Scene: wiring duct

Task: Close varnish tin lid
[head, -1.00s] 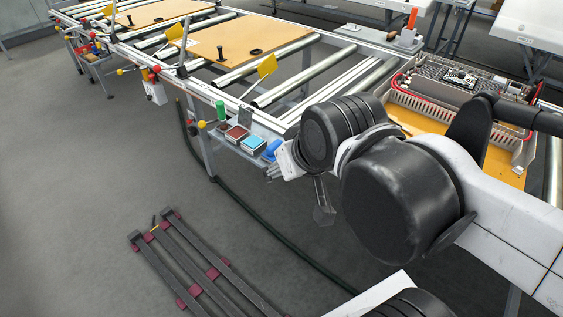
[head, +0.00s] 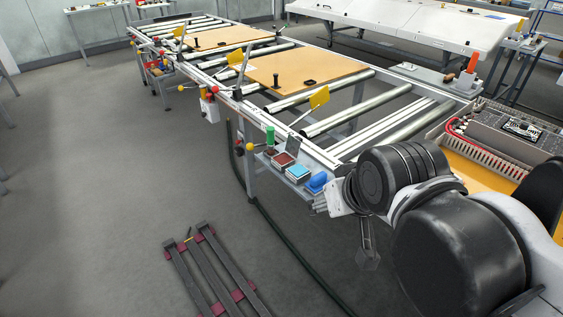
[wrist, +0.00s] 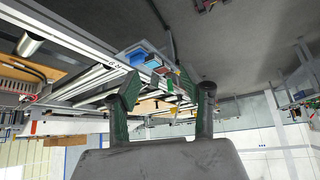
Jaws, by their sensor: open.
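No tin is clearly labelled. Small square open containers sit on the grey side shelf of the bench in the head view: a dark red one (head: 283,160) and a light blue one (head: 298,172). A dark grey flap (head: 292,146) stands upright behind the red one; I cannot tell whether it is the varnish tin's lid. My gripper (wrist: 163,92) is open and empty in the wrist view, its green-padded fingers apart. The shelf items show beyond it, small and seemingly upside down. In the head view my arm hides most of the gripper, to the right of the shelf.
A green cylinder (head: 270,136) and a blue rounded object (head: 316,182) share the shelf. Yellow flags (head: 319,97) and knobs stick out along the roller bench's edge. A dark rail frame (head: 212,270) lies on the floor. The floor left of the bench is open.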

